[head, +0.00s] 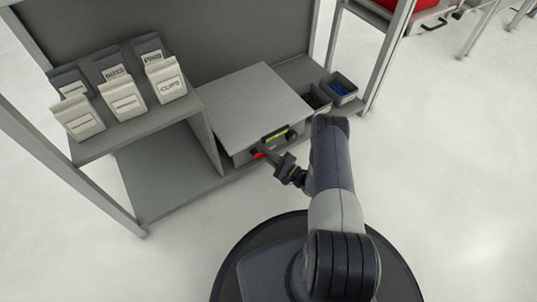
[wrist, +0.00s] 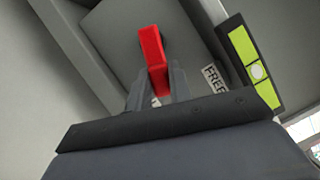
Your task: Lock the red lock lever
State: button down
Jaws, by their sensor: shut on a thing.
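The red lock lever (wrist: 152,50) is on the front of a grey metal box (head: 250,98), and in the wrist view it sticks out up and left from between my fingers. In the head view only a small red part of the lever (head: 258,155) shows beside my gripper (head: 268,153). In the wrist view my gripper (wrist: 158,90) is shut on the lever's lower part.
A black and yellow-green panel (wrist: 250,62) is right of the lever; it also shows on the box front (head: 275,135). Labelled bins (head: 122,98) stand on the left shelf. Small dark bins (head: 338,88) are right of the box. The floor in front is clear.

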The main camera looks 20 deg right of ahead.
jog(key=m, duration=0.2)
jog(key=f+m+t, duration=0.1)
jog(key=m, duration=0.1)
jog(key=a+m+t, duration=0.1)
jog(key=shift+s+f+m, duration=0.1)
jog(key=shift+f+m, duration=0.25)
jog(key=shift+m, duration=0.05)
jog(key=shift+m+t+h, duration=0.3)
jog(key=shift+t, duration=0.1)
jog(key=c, duration=1.3)
grip_release()
jog(key=shift+s, duration=0.1)
jog(key=s+d, duration=0.2)
jog(key=s, duration=0.1)
jog(key=s+d, duration=0.3)
jog(key=s, duration=0.1)
jog(key=s+d, duration=0.2)
jog(key=s, duration=0.1)
jog(key=shift+s+d+f, duration=0.15)
jog(key=shift+s+f, duration=0.05)
jog(key=shift+s, duration=0.2)
jog(key=shift+w+a+r, duration=0.1)
jog(key=shift+w+a, duration=1.15)
jog(key=shift+w, duration=0.6)
jog(key=shift+w+a, duration=1.2)
jog(key=shift+w, duration=0.6)
jog(key=shift+w+a+r, duration=0.1)
jog(key=shift+w+a, duration=1.15)
jog(key=shift+w, duration=0.6)
